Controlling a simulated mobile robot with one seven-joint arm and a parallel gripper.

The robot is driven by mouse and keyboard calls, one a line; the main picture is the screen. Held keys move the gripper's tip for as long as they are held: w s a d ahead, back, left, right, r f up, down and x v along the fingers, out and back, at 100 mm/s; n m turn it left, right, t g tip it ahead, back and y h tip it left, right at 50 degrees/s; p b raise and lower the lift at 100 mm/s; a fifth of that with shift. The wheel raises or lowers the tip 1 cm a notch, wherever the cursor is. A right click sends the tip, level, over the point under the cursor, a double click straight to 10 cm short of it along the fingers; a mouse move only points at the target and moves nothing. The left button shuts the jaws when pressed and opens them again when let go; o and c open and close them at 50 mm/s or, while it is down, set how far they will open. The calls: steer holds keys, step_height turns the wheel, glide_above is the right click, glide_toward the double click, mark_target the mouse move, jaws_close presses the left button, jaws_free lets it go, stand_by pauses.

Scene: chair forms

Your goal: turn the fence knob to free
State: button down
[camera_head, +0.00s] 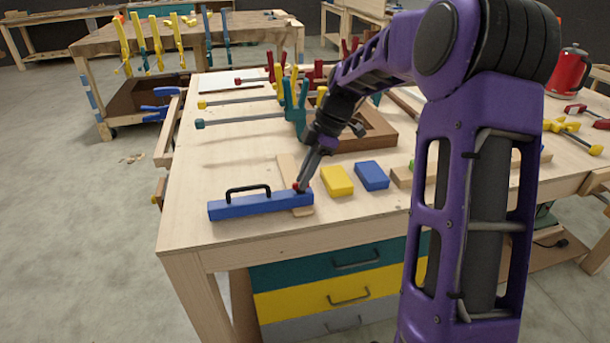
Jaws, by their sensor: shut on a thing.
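The fence is a long blue bar (260,205) with a black arched handle (247,190), lying near the front left of the wooden workbench. A light wooden strip (287,168) runs under its right end. A small red fence knob (296,187) shows at the right end of the blue bar. My gripper (301,185) points down over that end, with its fingers shut on the knob. The fingers hide most of the knob, and I cannot tell which way it is turned.
A yellow block (337,180) and a blue block (372,176) lie just right of my gripper. Behind stand teal clamps (296,105) and a wooden frame (370,132). Several bar clamps lie at the back left. The bench top (205,165) left of the strip is clear.

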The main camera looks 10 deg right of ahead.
steer(key=c, duration=0.9)
jaws_free()
steer(key=p+v, duration=0.3)
steer(key=v, duration=1.4)
steer(key=shift+d+r, duration=0.15)
